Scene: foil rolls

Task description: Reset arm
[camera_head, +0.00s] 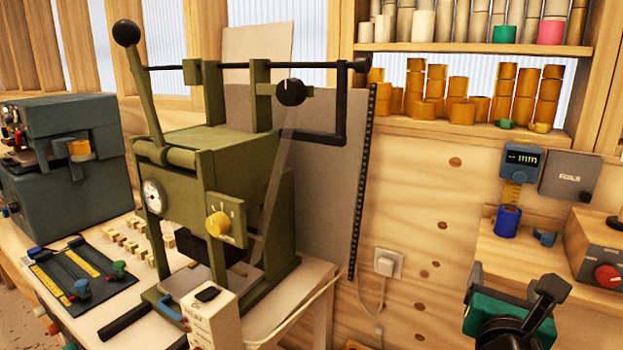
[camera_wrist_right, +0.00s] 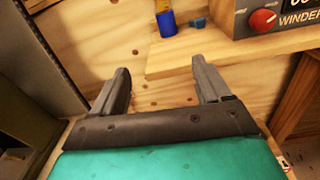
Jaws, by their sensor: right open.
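My right gripper (camera_head: 512,285) is in the lower right of the head view, in front of the plywood wall and below the small shelf. In the right wrist view its two dark fingers (camera_wrist_right: 160,80) stand wide apart with nothing between them. It is open and empty. A blue cylinder (camera_head: 506,221) stands upright on the small shelf under a digital gauge marked "mm" (camera_head: 522,160). The cylinder also shows in the right wrist view (camera_wrist_right: 166,24), beyond the fingers. My left gripper is not in either view.
A green press (camera_head: 205,160) with a lever stands on the left bench, beside a grey machine (camera_head: 65,150). Rolls fill the upper shelves (camera_head: 480,137). A winder box with a red knob (camera_head: 607,272) sits at the right. A wall socket (camera_head: 388,262) is left of my right gripper.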

